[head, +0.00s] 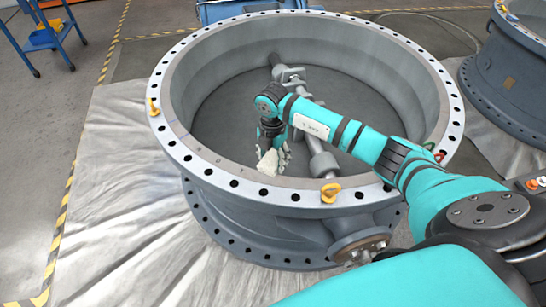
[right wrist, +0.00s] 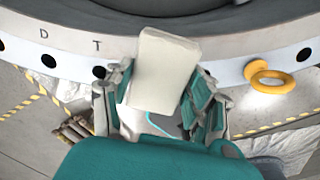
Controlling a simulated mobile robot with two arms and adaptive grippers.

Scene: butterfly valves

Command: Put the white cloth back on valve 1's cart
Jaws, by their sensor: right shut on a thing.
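The white cloth (head: 268,163) is a small folded pad between the fingers of my right gripper (head: 273,155), inside the near rim of the large grey valve (head: 225,182). In the right wrist view the cloth (right wrist: 165,65) stands out between the teal fingers, which close on its sides. The flange letters show beyond it. A blue cart (head: 48,45) with a yellow item on its shelf stands at the far left; I cannot tell whether it is valve 1's cart. My left gripper is not in view.
Yellow lifting eyes (head: 330,192) stick up from the valve's flange. A shaft (head: 322,163) crosses the bore beside my arm. A second valve (head: 508,85) stands at the right. A pale sheet (head: 120,190) covers the floor. Bare floor (head: 90,20) lies near the cart.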

